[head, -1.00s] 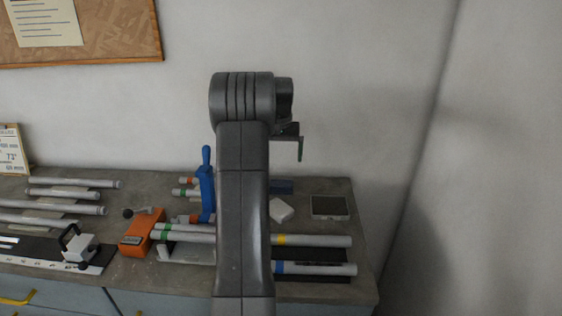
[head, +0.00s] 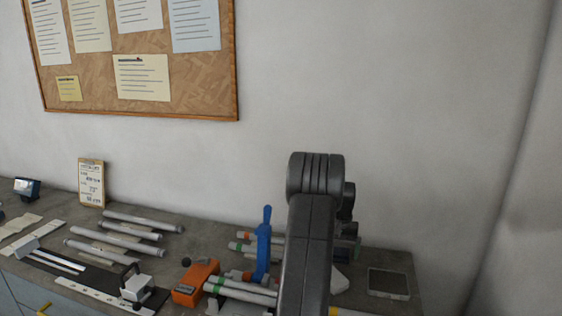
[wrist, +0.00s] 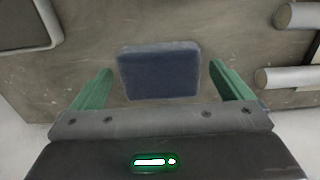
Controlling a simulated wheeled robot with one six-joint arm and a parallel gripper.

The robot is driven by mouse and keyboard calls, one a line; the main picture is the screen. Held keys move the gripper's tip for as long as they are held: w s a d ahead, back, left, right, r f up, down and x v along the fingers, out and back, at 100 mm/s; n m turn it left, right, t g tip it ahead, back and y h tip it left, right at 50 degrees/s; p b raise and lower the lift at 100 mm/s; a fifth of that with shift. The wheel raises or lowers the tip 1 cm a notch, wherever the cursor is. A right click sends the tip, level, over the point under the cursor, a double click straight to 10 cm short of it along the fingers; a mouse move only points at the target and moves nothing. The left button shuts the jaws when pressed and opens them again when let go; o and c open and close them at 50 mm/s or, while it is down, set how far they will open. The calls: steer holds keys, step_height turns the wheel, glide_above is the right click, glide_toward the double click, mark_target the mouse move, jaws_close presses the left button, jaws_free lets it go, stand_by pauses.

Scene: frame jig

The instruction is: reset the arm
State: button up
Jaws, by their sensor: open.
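My gripper (wrist: 160,68) shows in the wrist view with its two green fingers spread wide apart and nothing held between them. A dark blue block (wrist: 160,71) shows between the fingers in that view, and it appears to lie on the bench beyond them. In the head view my arm rises at the right of centre in front of the bench, and my gripper's fingers cannot be made out there.
The grey bench (head: 215,235) carries several pale tubes (head: 125,231), an orange block (head: 196,282), an upright blue clamp (head: 262,245) and a dark flat tray (head: 388,284). A clipboard sign (head: 91,183) stands at the back. A cork board (head: 200,75) hangs on the wall.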

steer(key=shift+r+b, duration=0.4)
steer(key=shift+r, duration=0.95)
